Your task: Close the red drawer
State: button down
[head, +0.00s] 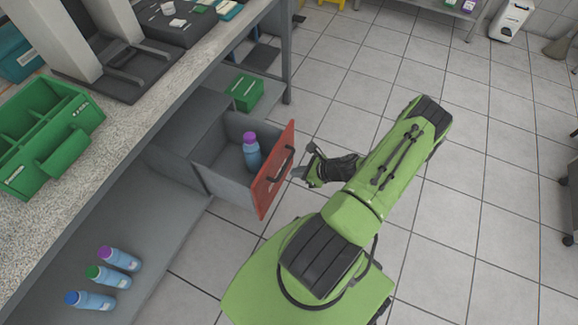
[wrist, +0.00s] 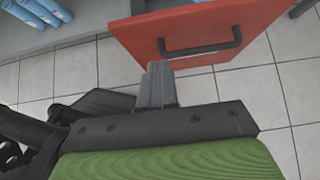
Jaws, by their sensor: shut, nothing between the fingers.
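The red drawer (head: 272,172) is pulled out of the grey cabinet under the counter. Its red front with a black handle faces right in the head view. The red front also shows in the wrist view (wrist: 240,30), with the black handle (wrist: 200,48) across it. A blue bottle with a purple cap (head: 251,152) stands inside the drawer. My gripper (head: 297,173) is shut and empty, just in front of the red front near the handle. In the wrist view its fingertips (wrist: 158,72) lie close to the front's lower edge. I cannot tell whether they touch it.
Several blue bottles (head: 93,300) lie on the lower shelf. A green box (head: 244,92) sits on the shelf behind the drawer. A green caddy (head: 60,125) stands on the counter (head: 110,155). The tiled floor (head: 480,190) to the right is mostly clear.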

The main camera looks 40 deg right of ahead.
aim_at(266, 170)
jog(key=b+x, duration=0.1)
jog(key=x, duration=0.2)
jog(key=r+b+x, duration=0.1)
jog(key=x, duration=0.2)
jog(key=w+b+x, duration=0.1)
jog(key=x, duration=0.2)
jog(key=shift+w+a, duration=0.3)
jog(key=shift+w, duration=0.05)
jog(key=shift+w+a, duration=0.15)
jog(key=shift+w, duration=0.25)
jog(key=shift+w, duration=0.1)
